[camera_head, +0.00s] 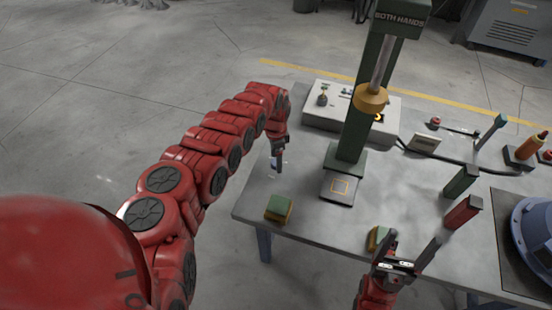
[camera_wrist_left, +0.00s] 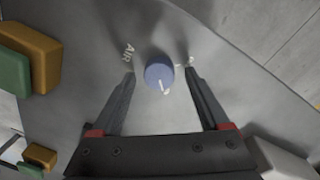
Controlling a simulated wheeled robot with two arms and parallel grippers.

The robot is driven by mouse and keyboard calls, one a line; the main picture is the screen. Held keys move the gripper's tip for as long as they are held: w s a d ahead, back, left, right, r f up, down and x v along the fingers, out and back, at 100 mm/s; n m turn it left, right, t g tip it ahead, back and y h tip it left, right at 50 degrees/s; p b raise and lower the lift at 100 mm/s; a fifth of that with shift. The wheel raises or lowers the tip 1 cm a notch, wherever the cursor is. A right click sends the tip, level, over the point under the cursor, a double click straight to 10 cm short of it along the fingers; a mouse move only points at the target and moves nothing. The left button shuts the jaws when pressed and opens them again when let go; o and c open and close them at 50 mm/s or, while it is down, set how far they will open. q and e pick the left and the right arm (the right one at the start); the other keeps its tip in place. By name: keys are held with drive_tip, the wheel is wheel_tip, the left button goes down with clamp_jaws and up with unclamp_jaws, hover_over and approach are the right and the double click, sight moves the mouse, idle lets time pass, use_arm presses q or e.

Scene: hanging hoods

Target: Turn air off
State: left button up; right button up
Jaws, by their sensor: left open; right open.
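A round blue knob (camera_wrist_left: 159,75) with a white pointer line sits on the grey table top in the left wrist view. The word AIR (camera_wrist_left: 128,52) is on the surface beside it, with other small white lettering (camera_wrist_left: 185,64) partly blurred. The pointer line faces the lower side of the picture. My left gripper (camera_wrist_left: 160,72) is open, with one finger on each side of the knob and visible gaps. In the head view my left gripper (camera_head: 280,165) points down at the table's left side and mostly hides the knob. My right gripper (camera_head: 408,248) is open near the table's front edge.
A green and yellow block (camera_head: 278,208) lies just in front of my left gripper, and another (camera_head: 378,238) beside my right gripper. A green press (camera_head: 357,115) and a pale control box (camera_head: 325,113) stand behind. A blue round part (camera_head: 535,235) is at right.

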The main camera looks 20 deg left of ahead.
use_arm(q)
drive_tip(key=shift+f, duration=0.25)
clamp_jaws()
idle(0.3)
